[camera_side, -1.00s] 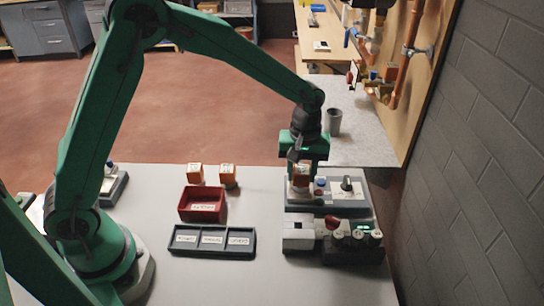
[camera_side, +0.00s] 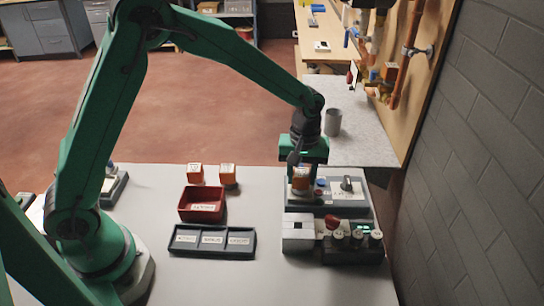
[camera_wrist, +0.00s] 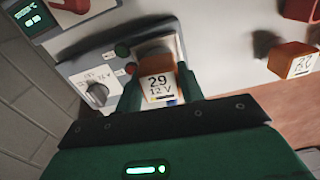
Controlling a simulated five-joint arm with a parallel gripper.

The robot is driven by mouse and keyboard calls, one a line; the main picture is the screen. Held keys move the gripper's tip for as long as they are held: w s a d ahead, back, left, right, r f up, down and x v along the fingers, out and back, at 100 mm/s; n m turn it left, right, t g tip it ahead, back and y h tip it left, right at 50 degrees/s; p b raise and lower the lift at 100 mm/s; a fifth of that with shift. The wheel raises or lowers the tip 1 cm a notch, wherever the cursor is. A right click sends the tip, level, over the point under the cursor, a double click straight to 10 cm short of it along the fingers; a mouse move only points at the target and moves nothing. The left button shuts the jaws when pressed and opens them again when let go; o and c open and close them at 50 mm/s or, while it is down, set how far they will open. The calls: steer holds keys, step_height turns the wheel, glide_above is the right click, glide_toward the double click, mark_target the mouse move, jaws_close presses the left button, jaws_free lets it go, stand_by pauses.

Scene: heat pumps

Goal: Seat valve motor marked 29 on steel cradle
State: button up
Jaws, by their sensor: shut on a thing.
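The orange valve motor (camera_wrist: 158,86) shows a white label reading 29 and 12 V in the wrist view. My gripper (camera_wrist: 160,92) is shut on it, one green finger on each side. In the side view the motor (camera_side: 301,180) is held low, upright, at the left end of a grey control unit (camera_side: 330,206). The steel cradle is largely hidden behind the motor and fingers; a greyish patch (camera_wrist: 154,48) shows just beyond the motor. I cannot tell whether the motor touches the cradle.
A device with a red knob (camera_side: 331,222) stands in front. Two other orange motors (camera_side: 196,174) (camera_side: 228,175), a red bin (camera_side: 202,205) and a grey divided tray (camera_side: 212,255) lie left.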

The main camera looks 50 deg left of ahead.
mark_target(302, 172)
steer(key=shift+f, duration=0.25)
steer(key=o, duration=1.2)
steer(key=shift+c, duration=0.2)
steer(key=shift+r, duration=3.9)
